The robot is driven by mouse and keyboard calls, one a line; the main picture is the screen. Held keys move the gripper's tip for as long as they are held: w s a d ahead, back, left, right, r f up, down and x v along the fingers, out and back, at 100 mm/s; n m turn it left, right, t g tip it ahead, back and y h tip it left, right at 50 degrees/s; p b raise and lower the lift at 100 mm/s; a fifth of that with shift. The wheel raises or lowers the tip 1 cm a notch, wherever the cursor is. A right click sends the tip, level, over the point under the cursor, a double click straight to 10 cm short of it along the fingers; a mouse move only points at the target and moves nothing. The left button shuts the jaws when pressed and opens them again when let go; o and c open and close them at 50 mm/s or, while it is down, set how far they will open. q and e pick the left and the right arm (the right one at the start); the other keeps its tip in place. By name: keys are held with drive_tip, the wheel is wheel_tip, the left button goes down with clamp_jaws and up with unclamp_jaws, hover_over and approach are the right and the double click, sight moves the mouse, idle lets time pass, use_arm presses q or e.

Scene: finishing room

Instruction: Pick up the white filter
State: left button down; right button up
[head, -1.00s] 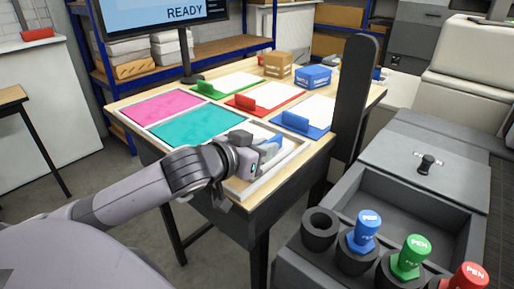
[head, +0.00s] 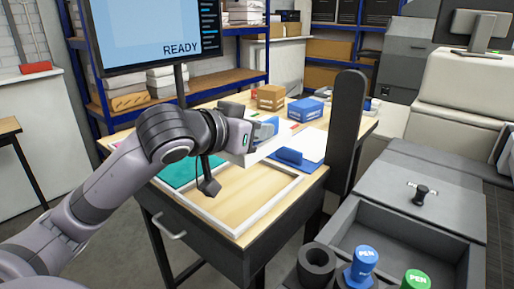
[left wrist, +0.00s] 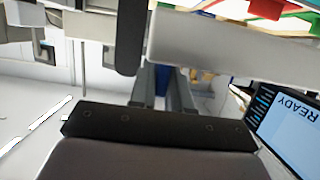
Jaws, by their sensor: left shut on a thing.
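The white filter (head: 262,151) is a pale flat panel, held up off the table by my left gripper (head: 263,131). The gripper is shut on it, with a blue part at the fingertips. The left wrist view shows the panel as a broad pale slab (left wrist: 235,48) across the fingers (left wrist: 163,88). Below the gripper, a white frame (head: 272,214) on the table encloses bare wood. My left arm hides part of the table and much of the panel's far side. My right gripper is not in view.
A teal panel (head: 187,173) lies left of the empty frame. A black post (head: 347,122) stands at right, and a monitor (head: 150,32) at back left.

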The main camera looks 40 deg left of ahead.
use_arm(q)
drive_tip(key=shift+r, duration=3.95)
